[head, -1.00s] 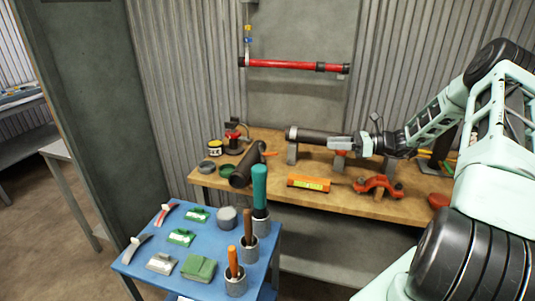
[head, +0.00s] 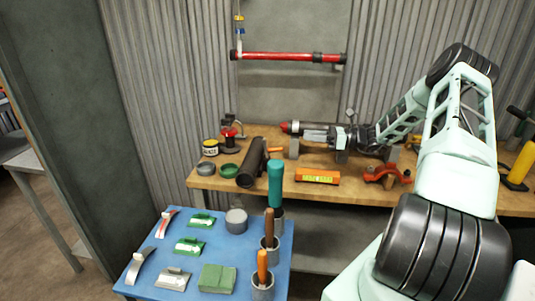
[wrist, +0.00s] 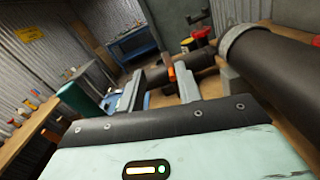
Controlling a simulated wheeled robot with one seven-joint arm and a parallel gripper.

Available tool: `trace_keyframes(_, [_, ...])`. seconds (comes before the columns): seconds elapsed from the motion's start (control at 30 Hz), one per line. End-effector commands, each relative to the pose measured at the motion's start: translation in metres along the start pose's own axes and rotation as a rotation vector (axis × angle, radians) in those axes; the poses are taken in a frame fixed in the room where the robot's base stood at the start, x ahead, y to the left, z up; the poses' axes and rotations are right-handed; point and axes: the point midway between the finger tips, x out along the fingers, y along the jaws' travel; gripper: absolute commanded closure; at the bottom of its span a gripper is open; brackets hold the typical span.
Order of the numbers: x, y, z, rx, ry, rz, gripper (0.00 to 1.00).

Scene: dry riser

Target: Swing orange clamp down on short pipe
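An orange clamp-shaped piece (head: 385,174) sits on the workbench's right part in the head view, below my arm. A smaller orange piece (head: 274,150) shows beside a dark short pipe (head: 252,163), which lies at the bench's left. A longer dark pipe (head: 309,127) rests on supports behind my gripper (head: 308,135). My gripper points left, above the bench. In the wrist view, its fingers (wrist: 160,91) stand apart with nothing clearly held. An upright orange piece (wrist: 171,73) shows just beyond them; I cannot tell if it touches. The longer pipe (wrist: 262,55) is close at right.
An orange level (head: 317,175) lies at the bench's front edge. A blue cart (head: 150,285) with green tools and upright handles stands in front. A red vise-like tool (head: 229,132) and a black-yellow tin (head: 210,147) stand at the back left. A red pipe (head: 290,56) is on the wall.

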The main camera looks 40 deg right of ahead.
Motion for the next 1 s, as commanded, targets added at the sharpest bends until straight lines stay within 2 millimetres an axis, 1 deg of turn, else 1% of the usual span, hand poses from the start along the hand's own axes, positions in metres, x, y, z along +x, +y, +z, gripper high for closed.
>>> trace_keyframes(0.03, [0.0,-0.002,-0.009,0.0,0.0,0.0,0.66])
trace_keyframes(0.27, [0.0,-0.006,-0.03,0.0,0.0,0.0,0.66])
trace_keyframes(0.43, [0.0,-0.009,-0.048,0.0,0.0,0.0,0.66])
trace_keyframes(0.6, [0.0,-0.012,-0.062,0.0,0.0,0.0,0.66])
trace_keyframes(0.73, [0.002,-0.012,-0.063,0.0,0.0,0.001,0.66])
trace_keyframes(0.87, [0.013,-0.012,-0.061,0.0,0.0,0.003,0.66])
trace_keyframes(1.0, [0.038,-0.011,-0.06,0.0,-0.001,0.004,0.66])
